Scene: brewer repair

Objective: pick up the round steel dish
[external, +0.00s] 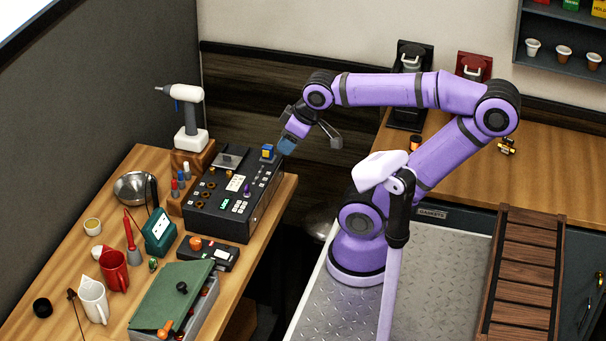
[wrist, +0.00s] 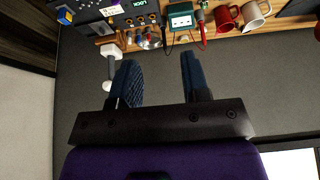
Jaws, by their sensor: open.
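The round steel dish (external: 132,186) sits on the wooden workbench near its back left edge, left of the drill stand, in the external view. A dark upright handle or probe partly covers its right side. In the wrist view a small shiny patch that looks like the dish (wrist: 152,42) shows at the top, beyond the fingers and partly hidden among other items. My gripper (external: 287,146) is open and empty above the right end of the black control box, well to the right of the dish. Its two blue fingers (wrist: 161,72) stand apart in the wrist view.
The black control box (external: 232,204), white drill (external: 188,112), coloured markers (external: 181,180) and green meter (external: 159,231) stand near the dish. Red (external: 114,270) and white mugs (external: 94,299) and a green-lidded box (external: 172,296) crowd the front.

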